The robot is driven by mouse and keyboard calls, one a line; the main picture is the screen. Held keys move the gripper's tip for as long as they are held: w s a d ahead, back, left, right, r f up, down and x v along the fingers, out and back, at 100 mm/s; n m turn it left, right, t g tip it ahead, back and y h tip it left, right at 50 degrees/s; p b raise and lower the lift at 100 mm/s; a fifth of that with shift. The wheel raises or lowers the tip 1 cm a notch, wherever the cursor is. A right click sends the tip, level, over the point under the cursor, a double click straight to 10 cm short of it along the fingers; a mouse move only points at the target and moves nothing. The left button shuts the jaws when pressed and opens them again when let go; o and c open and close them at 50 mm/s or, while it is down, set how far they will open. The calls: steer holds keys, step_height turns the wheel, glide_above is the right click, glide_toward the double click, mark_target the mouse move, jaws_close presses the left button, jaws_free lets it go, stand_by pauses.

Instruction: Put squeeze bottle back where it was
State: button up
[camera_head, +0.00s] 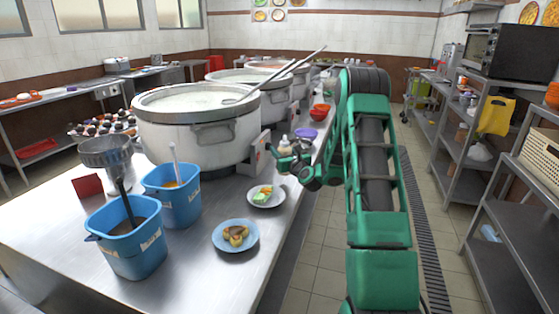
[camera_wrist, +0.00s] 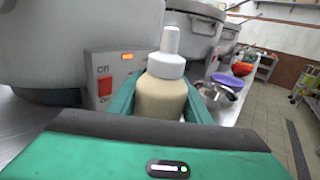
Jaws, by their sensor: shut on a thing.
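The squeeze bottle (camera_wrist: 162,97) has a cream body and a white nozzle cap, and it is upright in the wrist view. The two green fingers of my gripper (camera_wrist: 161,108) are shut on its body from both sides. In the head view the bottle (camera_head: 284,144) shows small at the right edge of the steel counter, with my gripper (camera_head: 284,156) around it. It is just in front of the grey control box (camera_wrist: 108,72) of the nearest stockpot (camera_head: 200,130). The bottle's base is hidden, so I cannot tell whether it touches the counter.
Bowls, one purple (camera_head: 306,133) and one red (camera_head: 320,111), stand behind the bottle along the counter (camera_head: 190,250). Two plates with food, a white one (camera_head: 266,205) and a blue one (camera_head: 226,246), and two blue buckets (camera_head: 127,258) are nearer. The aisle floor is clear.

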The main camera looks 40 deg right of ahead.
steer(key=shift+f, duration=1.65)
steer(key=o, duration=0.8)
steer(key=shift+f, duration=0.1)
